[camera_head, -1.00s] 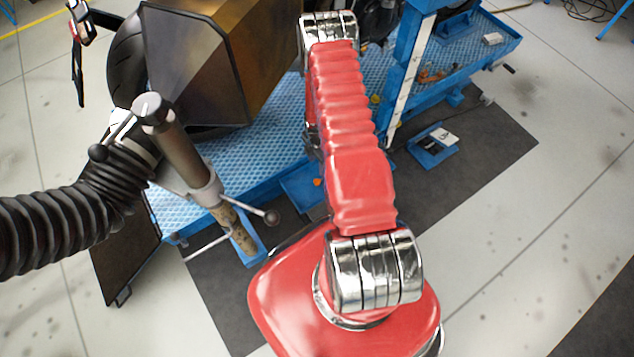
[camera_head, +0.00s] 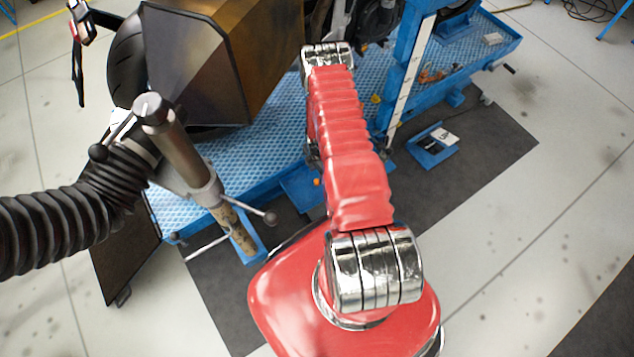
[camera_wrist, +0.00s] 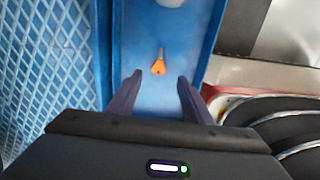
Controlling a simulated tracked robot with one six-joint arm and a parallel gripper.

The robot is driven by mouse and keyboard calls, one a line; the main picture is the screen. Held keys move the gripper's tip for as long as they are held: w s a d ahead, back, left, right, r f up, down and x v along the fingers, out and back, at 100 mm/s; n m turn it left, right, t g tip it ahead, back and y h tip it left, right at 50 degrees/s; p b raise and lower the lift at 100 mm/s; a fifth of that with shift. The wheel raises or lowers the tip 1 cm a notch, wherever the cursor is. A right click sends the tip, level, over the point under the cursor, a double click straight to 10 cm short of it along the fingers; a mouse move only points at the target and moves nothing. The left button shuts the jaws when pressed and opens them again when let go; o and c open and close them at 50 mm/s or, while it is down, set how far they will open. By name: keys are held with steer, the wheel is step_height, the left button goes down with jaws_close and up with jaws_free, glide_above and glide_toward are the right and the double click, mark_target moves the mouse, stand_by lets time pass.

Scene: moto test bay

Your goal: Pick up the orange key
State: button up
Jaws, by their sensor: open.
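The orange key (camera_wrist: 158,68) lies on the floor of a blue tray (camera_wrist: 172,97) in the wrist view, its orange head toward me and its thin grey shaft pointing away. My gripper (camera_wrist: 160,80) is open and empty. Its two dark fingers point toward the key, one on each side in the picture, and do not visibly touch it. The height between fingers and tray is hard to tell. In the head view my red arm hides the gripper; a small orange spot (camera_head: 317,181) shows beside the arm, too small to name.
A blue textured platform (camera_wrist: 48,60) runs along the tray's left side. Dark rounded parts (camera_wrist: 290,125) and a pale surface lie to the right. In the head view, a motorcycle (camera_head: 215,60) stands on the platform, and a black hose (camera_head: 60,225) is at left.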

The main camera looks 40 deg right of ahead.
mark_target(317, 181)
steer(key=shift+f, duration=0.4)
steer(key=shift+w+f, duration=0.15)
steer(key=shift+f, duration=2.45)
steer(key=shift+c, duration=0.7)
steer(key=c, duration=1)
steer(key=shift+r, duration=0.15)
step_height(317, 181, up, 10)
